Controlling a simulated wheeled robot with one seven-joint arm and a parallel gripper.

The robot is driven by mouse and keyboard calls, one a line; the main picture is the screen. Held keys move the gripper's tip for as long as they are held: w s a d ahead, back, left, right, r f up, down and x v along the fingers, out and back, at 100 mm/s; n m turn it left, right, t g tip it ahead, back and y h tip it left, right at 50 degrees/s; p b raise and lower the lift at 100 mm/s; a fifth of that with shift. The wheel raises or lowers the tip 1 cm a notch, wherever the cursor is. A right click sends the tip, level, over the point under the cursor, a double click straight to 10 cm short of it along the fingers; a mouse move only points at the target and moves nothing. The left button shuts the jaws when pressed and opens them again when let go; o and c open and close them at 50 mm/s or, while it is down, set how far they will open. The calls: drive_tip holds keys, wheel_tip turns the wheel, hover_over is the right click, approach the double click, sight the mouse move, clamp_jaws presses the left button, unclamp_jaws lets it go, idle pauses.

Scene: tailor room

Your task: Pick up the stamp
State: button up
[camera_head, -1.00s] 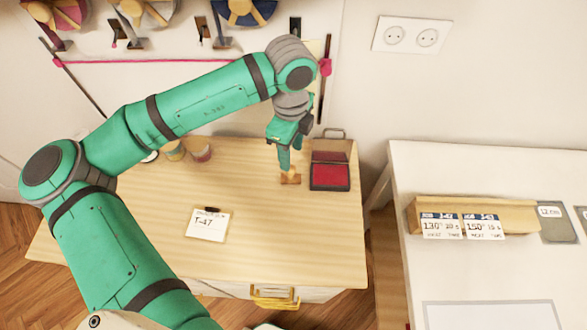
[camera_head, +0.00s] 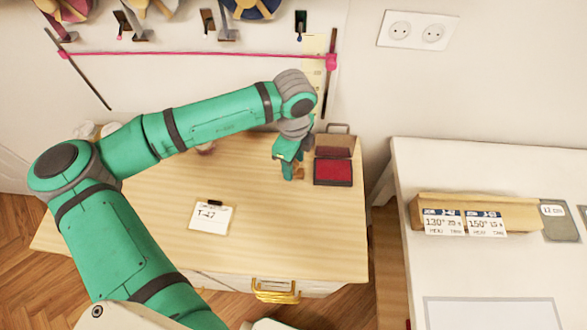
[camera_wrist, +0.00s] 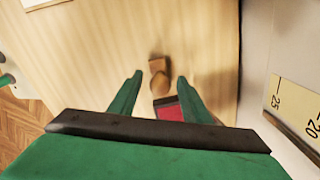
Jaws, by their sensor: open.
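The stamp (camera_head: 298,172) is a small brown wooden piece standing on the wooden table (camera_head: 270,235), just left of the ink pad. In the wrist view the stamp (camera_wrist: 158,77) appears between the tips of my two green fingers, with space on both sides. My gripper (camera_head: 287,172) is open and points down at the stamp, partly hiding it in the head view. The gripper (camera_wrist: 160,80) also shows in the wrist view. I cannot tell exactly how high the fingertips are above the table.
An open ink pad box (camera_head: 333,172) with a red pad stands close to the right of the stamp. A small clipboard (camera_head: 211,217) lies front left. A white table (camera_head: 430,170) with a wooden card holder (camera_head: 480,212) stands to the right. The table's front middle is clear.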

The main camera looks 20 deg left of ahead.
drive_tip(key=c, duration=1.1)
drive_tip(key=shift+r, duration=0.15)
